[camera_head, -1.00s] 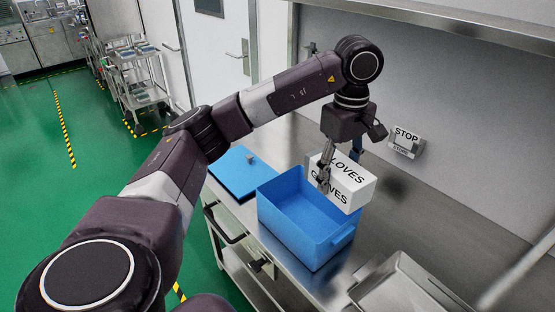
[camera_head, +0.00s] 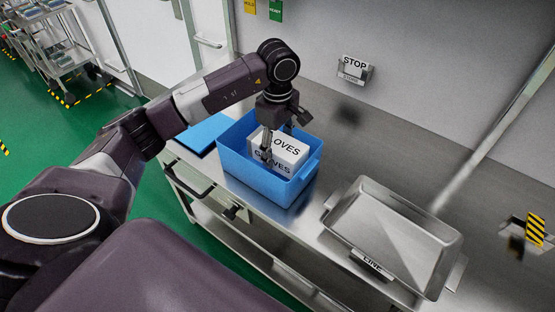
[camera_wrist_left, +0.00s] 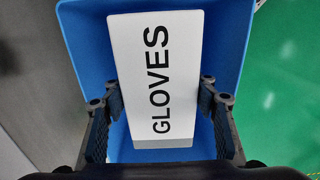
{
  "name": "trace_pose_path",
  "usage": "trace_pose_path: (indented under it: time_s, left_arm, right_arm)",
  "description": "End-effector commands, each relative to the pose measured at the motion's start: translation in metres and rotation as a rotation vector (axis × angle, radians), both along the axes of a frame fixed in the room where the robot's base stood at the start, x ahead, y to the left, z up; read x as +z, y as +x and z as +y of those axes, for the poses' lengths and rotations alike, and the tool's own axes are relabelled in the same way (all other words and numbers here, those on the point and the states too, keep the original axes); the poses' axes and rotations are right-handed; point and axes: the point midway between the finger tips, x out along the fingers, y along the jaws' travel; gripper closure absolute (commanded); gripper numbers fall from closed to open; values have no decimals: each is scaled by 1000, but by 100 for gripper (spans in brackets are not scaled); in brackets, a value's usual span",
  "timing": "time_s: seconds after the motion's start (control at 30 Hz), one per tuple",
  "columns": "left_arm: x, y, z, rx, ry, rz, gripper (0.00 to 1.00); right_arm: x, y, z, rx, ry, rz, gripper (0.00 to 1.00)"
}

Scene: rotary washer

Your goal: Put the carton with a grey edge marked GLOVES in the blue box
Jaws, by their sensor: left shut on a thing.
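The white carton (camera_head: 291,148) marked GLOVES is within the walls of the open blue box (camera_head: 238,171) in the head view. Its lower part is hidden by the box's near wall. In the left wrist view the carton (camera_wrist_left: 157,75) shows its lettered top and a greyish strip along the lower edge, with the blue box (camera_wrist_left: 84,40) around it. My left gripper (camera_wrist_left: 163,112) has a finger on each side of the carton and is shut on it. In the head view the left gripper (camera_head: 278,143) reaches down into the box. I cannot tell whether the carton touches the box floor.
A flat blue panel (camera_head: 201,134) lies left of the box on the steel bench. A metal tray (camera_head: 392,236) stands to the right. Bare bench lies between box and wall.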

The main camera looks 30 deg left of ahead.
Motion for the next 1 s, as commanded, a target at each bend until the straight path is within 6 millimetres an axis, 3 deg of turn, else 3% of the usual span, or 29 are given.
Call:
trace_pose_path:
  time_s: [0.5,0.9,0.93,1.0]
  left_arm:
    - [-58,1,-1,-1,-1,-2,84]
    - [-65,1,0,-1,0,-3,84]
    - [-64,1,0,-1,1,-2,44]
    - [-64,0,0,-1,0,-2,36]
  right_arm:
    - [17,0,14,0,16,-1,39]
    - [11,1,5,2,6,-1,39]
    - [13,1,5,1,5,-1,39]
    - [13,1,4,1,4,-1,39]
